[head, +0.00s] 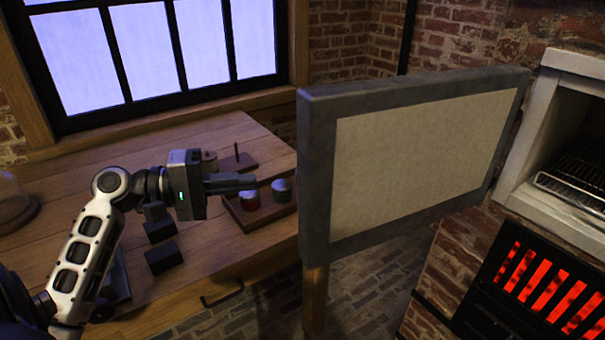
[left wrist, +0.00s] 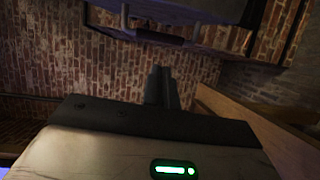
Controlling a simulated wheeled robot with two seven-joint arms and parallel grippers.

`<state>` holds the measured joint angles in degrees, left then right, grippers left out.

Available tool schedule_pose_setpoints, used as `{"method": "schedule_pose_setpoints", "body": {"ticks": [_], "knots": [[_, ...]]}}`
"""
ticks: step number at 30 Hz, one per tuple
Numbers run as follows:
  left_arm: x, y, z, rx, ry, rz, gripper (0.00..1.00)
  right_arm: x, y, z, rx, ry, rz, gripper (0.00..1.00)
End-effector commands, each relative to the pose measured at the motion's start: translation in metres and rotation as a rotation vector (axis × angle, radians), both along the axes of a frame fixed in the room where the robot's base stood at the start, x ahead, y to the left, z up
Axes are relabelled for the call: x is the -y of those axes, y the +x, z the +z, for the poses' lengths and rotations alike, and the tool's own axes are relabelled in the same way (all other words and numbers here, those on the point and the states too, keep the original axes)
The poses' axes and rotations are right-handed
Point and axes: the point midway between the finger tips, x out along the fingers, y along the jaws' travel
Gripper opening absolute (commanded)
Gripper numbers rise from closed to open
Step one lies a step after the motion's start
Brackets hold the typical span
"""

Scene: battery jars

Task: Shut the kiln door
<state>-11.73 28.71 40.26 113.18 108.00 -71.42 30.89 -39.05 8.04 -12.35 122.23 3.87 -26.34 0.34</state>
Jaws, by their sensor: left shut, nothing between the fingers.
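The kiln door (head: 415,150) is a thick grey-framed slab with a pale inner panel. It stands wide open, swung out to the left of the kiln (head: 567,150), whose white-framed mouth shows a wire rack (head: 575,183) inside. My left gripper (head: 252,181) is shut and empty, in the air over the wooden table, a little left of the door's free edge and apart from it. Its shut fingers also show in the left wrist view (left wrist: 161,85), with a dark slab edge above them that I cannot surely name. My right gripper is in neither view.
Red glowing bars (head: 545,290) lie below the kiln mouth. Brick floor shows under the door.

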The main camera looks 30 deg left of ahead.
Motion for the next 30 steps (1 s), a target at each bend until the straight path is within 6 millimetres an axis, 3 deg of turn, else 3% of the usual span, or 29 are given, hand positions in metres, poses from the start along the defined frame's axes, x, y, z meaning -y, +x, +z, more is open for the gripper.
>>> {"method": "schedule_pose_setpoints", "body": {"ticks": [3, 8, 21, 30], "knots": [[-0.005, -0.007, 0.026, 0.035, -0.055, -0.036, 0.0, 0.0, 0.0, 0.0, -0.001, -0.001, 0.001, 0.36], [0.004, 0.0, 0.032, 0.043, -0.071, -0.048, 0.0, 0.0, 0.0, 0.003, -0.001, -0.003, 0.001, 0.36], [0.069, 0.062, 0.033, 0.044, -0.07, -0.046, 0.0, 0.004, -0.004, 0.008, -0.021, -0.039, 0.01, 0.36], [0.098, 0.039, 0.03, 0.041, -0.068, -0.044, 0.0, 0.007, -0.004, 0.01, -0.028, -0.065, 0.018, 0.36]]}}
